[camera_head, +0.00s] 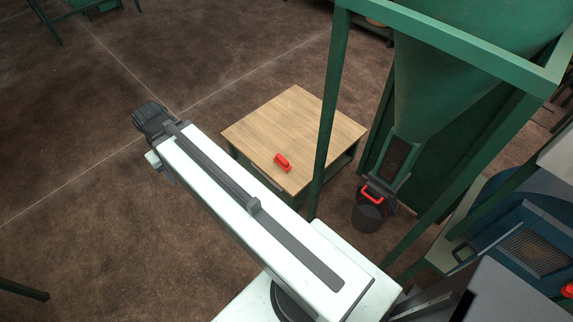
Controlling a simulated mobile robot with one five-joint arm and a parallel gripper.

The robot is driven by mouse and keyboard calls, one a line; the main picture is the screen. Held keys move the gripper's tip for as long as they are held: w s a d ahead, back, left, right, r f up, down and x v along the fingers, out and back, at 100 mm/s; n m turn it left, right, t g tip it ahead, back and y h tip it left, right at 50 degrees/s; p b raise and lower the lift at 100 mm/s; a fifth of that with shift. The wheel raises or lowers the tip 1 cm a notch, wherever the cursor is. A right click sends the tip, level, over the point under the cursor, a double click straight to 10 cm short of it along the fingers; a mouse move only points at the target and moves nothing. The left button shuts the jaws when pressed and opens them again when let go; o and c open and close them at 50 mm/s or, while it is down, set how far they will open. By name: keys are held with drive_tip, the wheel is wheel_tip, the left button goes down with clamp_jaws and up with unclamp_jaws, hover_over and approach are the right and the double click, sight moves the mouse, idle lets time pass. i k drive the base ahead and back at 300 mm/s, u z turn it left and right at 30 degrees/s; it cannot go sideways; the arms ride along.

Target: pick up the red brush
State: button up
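My white arm reaches from the bottom of the picture toward the upper left, passing in front of the table's left side. Its dark end, with my gripper (151,117), is left of the table, over the brown floor and well apart from the brush. The fingers cannot be made out, so I cannot tell if they are open or shut. Nothing covers the brush.
The wooden table (295,112) has a bare top around the brush. A green frame post (328,120) rises by its right side. Right of it hang a green hopper (425,90) and a red handle (372,196) above a dark bucket (368,216).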

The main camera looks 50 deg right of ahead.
sight(279, 160)
drive_tip(key=z, duration=0.1)
drive_tip(key=i, duration=1)
drive_tip(key=u, duration=0.05)
